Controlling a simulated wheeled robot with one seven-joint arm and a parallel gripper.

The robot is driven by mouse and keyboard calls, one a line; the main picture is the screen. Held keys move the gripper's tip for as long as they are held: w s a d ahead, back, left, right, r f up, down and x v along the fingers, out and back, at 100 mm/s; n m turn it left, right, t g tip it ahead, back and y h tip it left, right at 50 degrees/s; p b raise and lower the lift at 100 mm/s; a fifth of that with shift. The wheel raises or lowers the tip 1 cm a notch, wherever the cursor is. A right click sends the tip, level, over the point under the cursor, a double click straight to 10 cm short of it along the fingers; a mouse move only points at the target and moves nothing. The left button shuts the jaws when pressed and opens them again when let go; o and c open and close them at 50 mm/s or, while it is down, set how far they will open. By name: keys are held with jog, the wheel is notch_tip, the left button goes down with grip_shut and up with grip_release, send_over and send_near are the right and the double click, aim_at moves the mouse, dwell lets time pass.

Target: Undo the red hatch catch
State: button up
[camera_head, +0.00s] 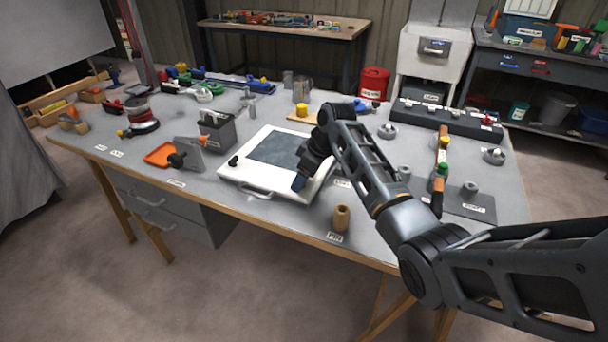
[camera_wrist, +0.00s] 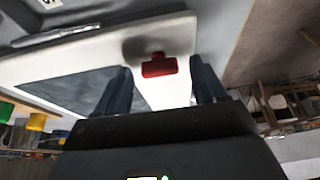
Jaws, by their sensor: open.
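The white hatch (camera_head: 228,177) with a dark grey panel lies on the grey bench. It also shows in the wrist view (camera_wrist: 75,60). The red hatch catch (camera_wrist: 159,66) is a small red block on the white frame near the hatch's edge. My gripper and arm hide it in the head view. My gripper (camera_wrist: 161,76) is open, one blue-grey finger to each side of the catch in the picture. It appears empty, and how far the catch is from the fingertips is unclear. In the head view my gripper (camera_head: 299,183) is over the hatch's right side, pointing down.
A dark knob (camera_head: 233,160) sits at the hatch's left edge, and a handle (camera_head: 260,193) at its front. A tan cylinder (camera_head: 341,218) stands at the bench's front edge. A grey holder (camera_head: 217,132) and an orange tray (camera_head: 160,154) stand left of the hatch.

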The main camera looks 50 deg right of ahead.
jog(key=shift+c, duration=0.5)
jog(key=c, duration=1)
jog(key=shift+o, duration=0.2)
